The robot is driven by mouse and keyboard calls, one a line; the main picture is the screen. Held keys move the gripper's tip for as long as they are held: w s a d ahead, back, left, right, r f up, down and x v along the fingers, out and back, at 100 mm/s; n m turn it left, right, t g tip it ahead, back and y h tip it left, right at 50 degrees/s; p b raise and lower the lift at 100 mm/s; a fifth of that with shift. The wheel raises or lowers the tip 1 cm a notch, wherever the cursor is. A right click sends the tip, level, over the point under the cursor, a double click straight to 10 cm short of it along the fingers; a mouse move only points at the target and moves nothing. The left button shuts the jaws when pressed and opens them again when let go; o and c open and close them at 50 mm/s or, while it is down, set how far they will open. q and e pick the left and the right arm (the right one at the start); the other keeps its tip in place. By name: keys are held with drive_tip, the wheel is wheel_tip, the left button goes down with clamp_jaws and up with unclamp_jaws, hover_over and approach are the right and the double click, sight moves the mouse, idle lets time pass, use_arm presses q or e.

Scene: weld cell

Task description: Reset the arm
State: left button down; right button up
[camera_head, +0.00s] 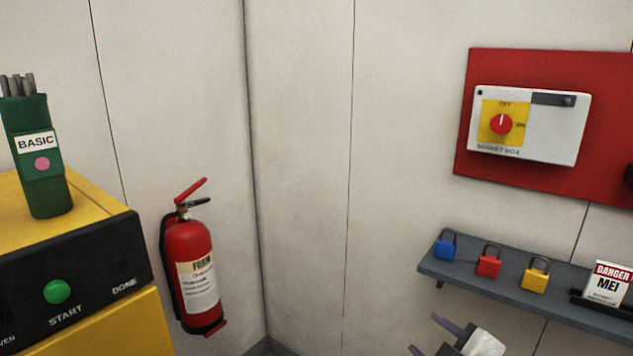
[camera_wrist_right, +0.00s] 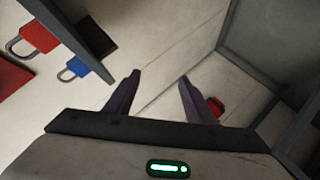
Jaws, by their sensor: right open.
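My right gripper (camera_head: 437,336) shows at the bottom edge of the head view, below the grey shelf and apart from it. In the right wrist view its two dark fingers (camera_wrist_right: 158,95) stand wide apart with nothing between them. Most of the right arm is out of the head view. My left gripper does not show.
A grey shelf (camera_head: 500,282) carries blue (camera_head: 445,246), red (camera_head: 489,263) and yellow (camera_head: 535,277) padlocks and a danger tag (camera_head: 606,285). Above is a switch box (camera_head: 545,135) on a red panel (camera_head: 585,62). At left are a fire extinguisher (camera_head: 192,262), a yellow oven (camera_head: 85,225) and a green rod holder (camera_head: 45,185).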

drive_tip(key=s+a+f+m+g, duration=0.1)
drive_tip(key=s+f+m, duration=0.2)
drive_tip(key=s+f, duration=0.5)
drive_tip(key=s+a+f+m+g, duration=0.1)
drive_tip(key=s+a+f+m, duration=0.1)
drive_tip(key=s+f, duration=0.6)
drive_tip(key=s+a+f+m+g+y, duration=0.1)
drive_tip(key=s+f+m, duration=0.3)
drive_tip(key=s+f, duration=0.4)
drive_tip(key=s+a+g, duration=0.1)
drive_tip(key=s, duration=0.4)
drive_tip(key=shift+s+f, duration=0.2)
drive_tip(key=shift+f, duration=0.2)
